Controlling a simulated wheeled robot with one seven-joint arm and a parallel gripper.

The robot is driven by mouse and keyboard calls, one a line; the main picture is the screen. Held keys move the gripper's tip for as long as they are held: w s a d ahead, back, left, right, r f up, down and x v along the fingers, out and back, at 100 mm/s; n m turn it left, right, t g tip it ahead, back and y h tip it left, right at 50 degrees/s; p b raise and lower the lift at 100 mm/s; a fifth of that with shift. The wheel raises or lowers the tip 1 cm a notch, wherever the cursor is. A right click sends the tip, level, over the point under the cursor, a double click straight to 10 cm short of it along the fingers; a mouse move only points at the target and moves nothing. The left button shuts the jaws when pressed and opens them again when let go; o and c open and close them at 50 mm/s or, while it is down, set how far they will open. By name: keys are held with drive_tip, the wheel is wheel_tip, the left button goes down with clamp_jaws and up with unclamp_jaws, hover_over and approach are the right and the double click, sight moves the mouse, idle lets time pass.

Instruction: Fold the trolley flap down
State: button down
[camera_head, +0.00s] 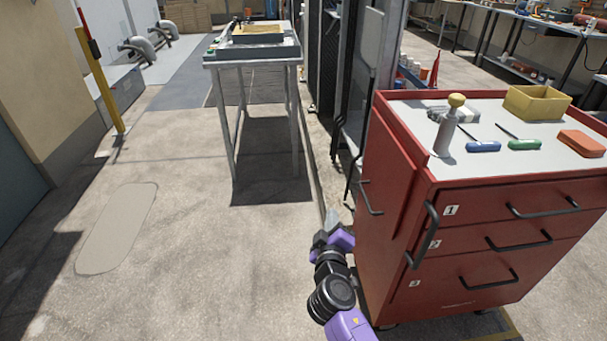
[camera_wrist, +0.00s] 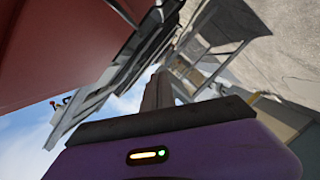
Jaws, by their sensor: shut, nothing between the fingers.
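The red trolley (camera_head: 470,230) stands at the right with a pale top and numbered drawers with black handles. A red panel (camera_head: 385,155) makes up its left side; I cannot tell which part is the flap or how it is hinged. A black handle (camera_head: 370,202) sticks out low on that side, and a longer one (camera_head: 424,235) stands at the front left corner. My gripper (camera_head: 332,218) is shut and empty, just left of the trolley and apart from that low handle. In the wrist view my shut fingers (camera_wrist: 158,92) point away, with a red surface (camera_wrist: 60,45) at upper left.
On the trolley top are a grey cylinder with a yellow knob (camera_head: 448,130), a yellow box (camera_head: 537,103), screwdrivers (camera_head: 484,146) and an orange block (camera_head: 581,143). A metal table (camera_head: 253,57) stands behind, left of dark racks. The floor to the left is clear.

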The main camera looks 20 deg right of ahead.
drive_tip(key=shift+s+d+f+n+t+h+b, duration=0.2)
drive_tip(key=shift+s+d+f+n+b, duration=0.4)
drive_tip(key=shift+d+f+n+b, duration=1.25)
drive_tip(key=shift+s+d+f+n+t+h+b, duration=0.25)
drive_tip(key=shift+s+d+n+b, duration=0.35)
drive_tip(key=shift+d, duration=2.4)
drive_tip(key=shift+s+d+f+n+t+h+b, duration=0.1)
drive_tip(key=shift+s+d+f+n+h+b, duration=0.35)
drive_tip(key=shift+d+f+n+b, duration=1.45)
drive_tip(key=shift+s+d+r+m+p, duration=0.25)
drive_tip(key=shift+d+r+m+p, duration=0.3)
drive_tip(key=shift+d+r+m, duration=0.3)
approach(382, 217)
drive_tip(key=v, duration=0.3)
drive_tip(key=shift+w+f+y, duration=0.2)
drive_tip(key=shift+y, duration=0.1)
